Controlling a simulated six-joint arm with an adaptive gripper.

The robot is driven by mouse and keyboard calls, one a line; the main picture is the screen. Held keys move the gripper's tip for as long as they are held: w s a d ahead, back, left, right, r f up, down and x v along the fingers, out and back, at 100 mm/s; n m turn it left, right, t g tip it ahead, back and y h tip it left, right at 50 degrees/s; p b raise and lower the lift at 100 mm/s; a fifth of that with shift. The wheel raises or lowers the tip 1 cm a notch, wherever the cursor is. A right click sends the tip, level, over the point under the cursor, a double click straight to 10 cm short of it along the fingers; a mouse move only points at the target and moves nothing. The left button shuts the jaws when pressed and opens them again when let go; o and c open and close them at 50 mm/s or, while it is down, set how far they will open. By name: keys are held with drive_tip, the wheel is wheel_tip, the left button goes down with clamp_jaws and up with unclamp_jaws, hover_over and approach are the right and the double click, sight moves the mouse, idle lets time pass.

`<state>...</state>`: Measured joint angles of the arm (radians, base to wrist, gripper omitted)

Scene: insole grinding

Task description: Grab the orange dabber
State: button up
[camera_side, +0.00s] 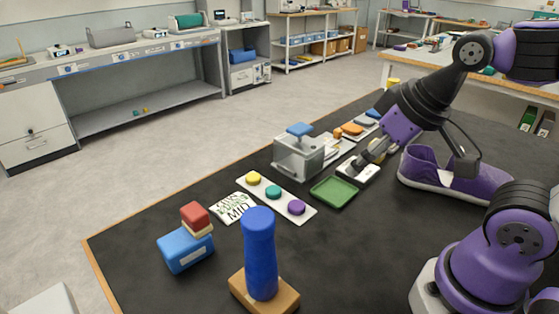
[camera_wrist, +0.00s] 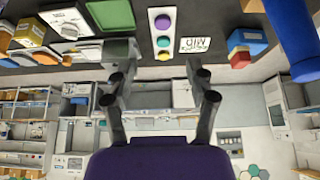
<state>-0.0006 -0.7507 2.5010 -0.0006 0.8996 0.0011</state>
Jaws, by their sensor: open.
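An orange piece that looks like the dabber (camera_side: 352,129) lies beside a blue one (camera_side: 366,117) on a pale tray towards the back of the dark table, in the side view. It is small there, and my arm is close in front of it. My gripper (camera_side: 368,157) is above the table near a white block (camera_side: 357,173), to the near side of the orange piece. In the wrist view my gripper (camera_wrist: 159,88) shows two fingers spread wide with nothing between them. I cannot make out the dabber surely in the wrist view.
A grey machine (camera_side: 299,155) with a blue top and a green tray (camera_side: 334,191) stand left of my gripper. A purple shoe (camera_side: 455,180) is to the right. A white strip with coloured knobs (camera_side: 276,200), a blue box (camera_side: 186,250) and a blue post (camera_side: 260,255) stand nearer.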

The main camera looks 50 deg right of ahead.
drive_tip(key=w+d+r+m+g+h, duration=0.1)
drive_tip(key=w+d+m+h, duration=0.1)
drive_tip(key=w+d+m, duration=0.55)
drive_tip(key=w+d+m+g+h, duration=0.2)
drive_tip(key=w+d+m, duration=0.15)
drive_tip(key=d, duration=0.75)
drive_tip(key=d+f+m, duration=0.2)
drive_tip(key=d, duration=0.2)
drive_tip(key=d+f+m+g, duration=0.1)
drive_tip(key=d+f+m, duration=0.1)
drive_tip(key=d, duration=0.2)
drive_tip(key=d+f+m+g, duration=0.1)
drive_tip(key=d+f+m, duration=0.1)
drive_tip(key=d, duration=0.3)
drive_tip(key=shift+d+f, duration=0.1)
drive_tip(key=shift+m+g, duration=0.3)
drive_tip(key=shift+m, duration=0.2)
drive_tip(key=x, duration=0.4)
drive_tip(key=d+x, duration=0.1)
drive_tip(key=x, duration=0.1)
drive_tip(key=shift+s+r, duration=0.2)
drive_tip(key=shift+s, duration=0.05)
drive_tip(key=shift+h, duration=0.3)
drive_tip(key=x, duration=0.5)
drive_tip(key=shift+w+d+f, duration=0.1)
drive_tip(key=shift+d+f, duration=0.1)
drive_tip(key=shift+d, duration=0.35)
drive_tip(key=c, duration=1)
